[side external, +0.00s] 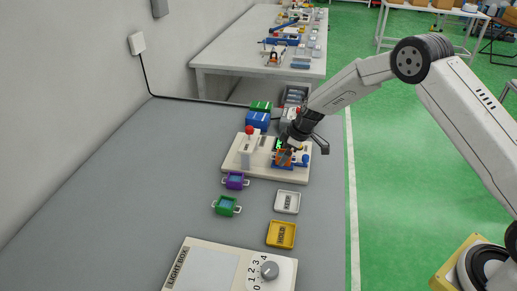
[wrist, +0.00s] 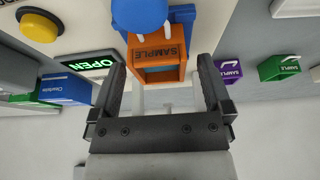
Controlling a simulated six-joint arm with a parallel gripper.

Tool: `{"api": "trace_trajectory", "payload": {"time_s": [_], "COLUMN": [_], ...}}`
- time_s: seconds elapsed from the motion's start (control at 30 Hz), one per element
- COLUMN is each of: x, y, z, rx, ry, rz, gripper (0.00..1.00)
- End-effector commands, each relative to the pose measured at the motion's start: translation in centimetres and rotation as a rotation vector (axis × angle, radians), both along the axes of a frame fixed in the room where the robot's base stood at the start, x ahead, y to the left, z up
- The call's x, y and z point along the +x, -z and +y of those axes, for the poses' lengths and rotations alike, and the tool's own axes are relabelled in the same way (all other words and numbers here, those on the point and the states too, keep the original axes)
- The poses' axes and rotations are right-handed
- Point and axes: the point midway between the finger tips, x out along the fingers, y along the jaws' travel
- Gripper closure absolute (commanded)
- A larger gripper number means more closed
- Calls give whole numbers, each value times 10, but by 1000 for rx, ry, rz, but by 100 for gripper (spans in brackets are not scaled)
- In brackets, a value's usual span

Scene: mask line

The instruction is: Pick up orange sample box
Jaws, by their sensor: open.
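The orange sample box (wrist: 157,50) is in the wrist view, lettered SAMPLE, ahead of and between my open fingers. In the side external view the orange box (side external: 284,157) sits on the cream fixture board (side external: 255,171), partly hidden by my gripper. My gripper (wrist: 162,85) is open, and its fingers stand on either side of the near part of the box. I cannot tell if they touch it. My gripper (side external: 295,150) is at the right part of the board in the side external view. A blue part (wrist: 140,15) lies against the far side of the box.
A purple sample box (side external: 235,181) and a green sample box (side external: 226,205) lie in front of the board. A white tray (side external: 287,202), a yellow HOLD tray (side external: 281,235) and a light box (side external: 210,270) are nearer. A red-knobbed post (side external: 249,147) and a lit green OPEN sign (wrist: 80,62) are close.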

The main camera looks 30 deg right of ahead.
Motion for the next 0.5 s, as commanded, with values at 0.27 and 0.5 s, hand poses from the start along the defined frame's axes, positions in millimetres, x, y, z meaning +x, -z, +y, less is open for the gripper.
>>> {"api": "trace_trajectory", "payload": {"time_s": [0.27, 0.5], "x": [2, 2], "y": [6, 6], "z": [2, 2], "rx": [0, 0], "ry": [-1, -1], "rz": [-2, -2], "gripper": [0, 0]}}
